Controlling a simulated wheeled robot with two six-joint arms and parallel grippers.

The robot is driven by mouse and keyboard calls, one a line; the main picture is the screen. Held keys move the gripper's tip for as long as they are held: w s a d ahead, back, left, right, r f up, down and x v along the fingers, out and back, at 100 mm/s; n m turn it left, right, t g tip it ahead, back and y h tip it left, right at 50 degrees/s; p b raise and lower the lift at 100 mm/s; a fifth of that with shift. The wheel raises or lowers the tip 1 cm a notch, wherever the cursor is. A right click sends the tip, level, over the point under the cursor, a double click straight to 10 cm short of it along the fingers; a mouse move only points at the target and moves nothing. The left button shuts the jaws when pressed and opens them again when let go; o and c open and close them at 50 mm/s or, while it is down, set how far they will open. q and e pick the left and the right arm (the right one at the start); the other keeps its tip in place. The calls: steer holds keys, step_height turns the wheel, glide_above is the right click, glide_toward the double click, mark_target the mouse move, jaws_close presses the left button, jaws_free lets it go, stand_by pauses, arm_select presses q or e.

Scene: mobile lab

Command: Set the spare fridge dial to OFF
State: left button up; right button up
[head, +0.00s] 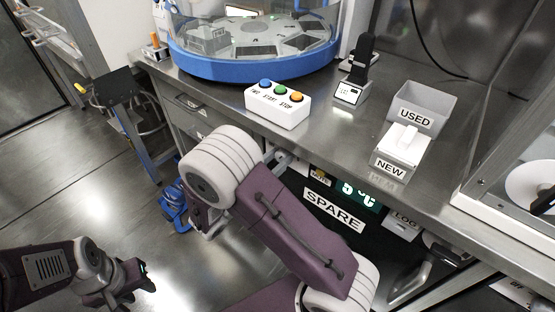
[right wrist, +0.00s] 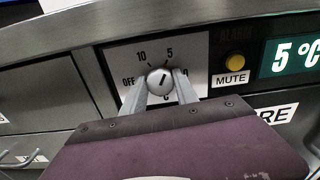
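The spare fridge dial (right wrist: 158,81) is a round silver knob on a pale plate in the right wrist view. OFF is printed at its left, 10 and 5 above, and 0 at its right. Its mark seems to point up and right, toward 5, but it is small. My right gripper (right wrist: 161,84) has one finger on each side of the knob, seemingly with small gaps. In the head view my right arm hides the dial. The SPARE label (head: 334,210) shows on the dark fridge front. My left gripper (head: 138,275) is low at the left, above the floor, away from the fridge.
A yellow MUTE button (right wrist: 234,61) and the 5 °C display (right wrist: 297,58) are right of the dial. Above, the steel counter holds a button box (head: 277,105), a USED bin (head: 418,108), a NEW box (head: 400,150) and a blue-rimmed machine (head: 250,70). The left floor is mostly clear.

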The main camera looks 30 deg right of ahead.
jaws_close()
steer(key=shift+r+p, duration=0.15)
steer(key=shift+p, duration=0.25)
steer(key=n+p, duration=0.9)
steer(key=p, duration=0.4)
steer(key=shift+n+p, duration=0.4)
steer(key=shift+p, duration=0.2)
steer(key=n+p, duration=0.1)
steer(key=n, duration=0.1)
steer(key=shift+n+p, duration=0.4)
steer(key=n, duration=0.1)
steer(key=n+p, duration=0.1)
steer(key=n, duration=0.1)
steer(key=shift+w+f+n+p, duration=0.1)
steer(key=shift+f+n+p, duration=0.1)
steer(key=shift+n+p, duration=0.1)
steer(key=n+p, duration=0.1)
steer(key=n, duration=0.2)
steer(key=shift+n, duration=0.3)
steer(key=shift+f+n, duration=0.15)
steer(key=shift+n, duration=1.95)
